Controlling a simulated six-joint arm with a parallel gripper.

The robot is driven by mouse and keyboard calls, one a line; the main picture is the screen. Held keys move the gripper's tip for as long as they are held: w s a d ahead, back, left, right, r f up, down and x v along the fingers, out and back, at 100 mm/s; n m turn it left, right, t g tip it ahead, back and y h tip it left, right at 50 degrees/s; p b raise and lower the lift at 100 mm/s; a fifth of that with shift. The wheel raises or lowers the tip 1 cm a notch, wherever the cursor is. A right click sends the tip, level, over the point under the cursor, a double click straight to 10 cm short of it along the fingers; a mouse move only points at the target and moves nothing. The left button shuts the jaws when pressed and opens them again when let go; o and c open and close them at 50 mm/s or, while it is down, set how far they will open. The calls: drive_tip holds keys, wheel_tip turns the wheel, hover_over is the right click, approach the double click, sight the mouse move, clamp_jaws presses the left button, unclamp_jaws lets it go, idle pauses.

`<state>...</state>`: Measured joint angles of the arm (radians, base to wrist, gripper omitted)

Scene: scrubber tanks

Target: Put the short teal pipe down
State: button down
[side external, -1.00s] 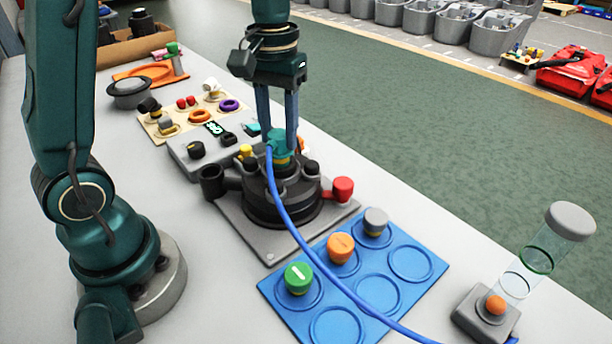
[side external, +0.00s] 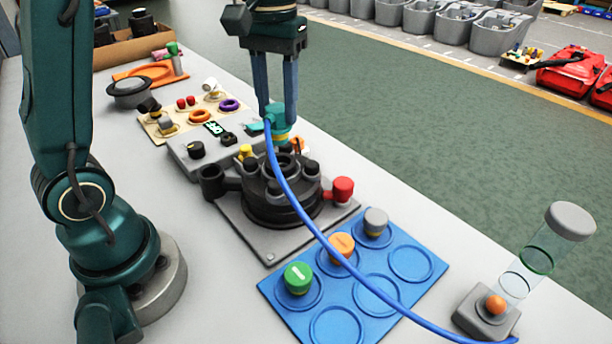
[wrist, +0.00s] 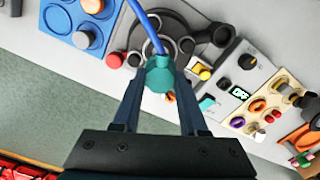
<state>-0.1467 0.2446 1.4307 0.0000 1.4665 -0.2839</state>
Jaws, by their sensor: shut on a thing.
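My gripper (side external: 277,100) points down, its two fingers shut on a short teal pipe (side external: 279,121) with a yellowish band at its lower end. A blue hose (side external: 310,228) runs from the teal pipe to the lower right. The pipe is held upright, clear above the round black hub (side external: 275,205). In the wrist view the teal pipe (wrist: 159,76) sits between the fingertips (wrist: 160,90), and the hub (wrist: 190,28) shows behind it. The pipe's underside is hidden.
A blue tray (side external: 395,307) holds green (side external: 298,277), orange (side external: 341,245) and grey (side external: 375,220) caps, with several empty rings. A red knob (side external: 343,188) sits beside the hub. A control panel (side external: 180,155) lies behind. A clear tube (side external: 545,247) stands at right.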

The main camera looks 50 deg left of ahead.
drive_tip(key=shift+r, duration=0.15)
drive_tip(key=shift+d+f, duration=0.25)
drive_tip(key=shift+d, duration=0.05)
drive_tip(key=s+d+f+m, duration=0.1)
drive_tip(key=s+d+m, duration=0.15)
drive_tip(key=d, duration=0.35)
drive_tip(key=s+d+f+m, duration=0.1)
drive_tip(key=s+d+m, duration=0.15)
drive_tip(key=d, duration=0.45)
drive_tip(key=shift+s+d+f, duration=0.65)
drive_tip(key=shift+d+f, duration=1.1)
drive_tip(key=shift+f, duration=0.05)
drive_tip(key=shift+s+d+f, duration=0.7)
drive_tip(key=shift+d+f, duration=1)
drive_tip(key=shift+f, duration=0.05)
drive_tip(key=shift+s+d+f, duration=0.65)
drive_tip(key=shift+d+f, duration=1.1)
drive_tip(key=shift+f, duration=0.05)
drive_tip(key=shift+f, duration=0.15)
drive_tip(key=shift+c, duration=2.2)
unclamp_jaws()
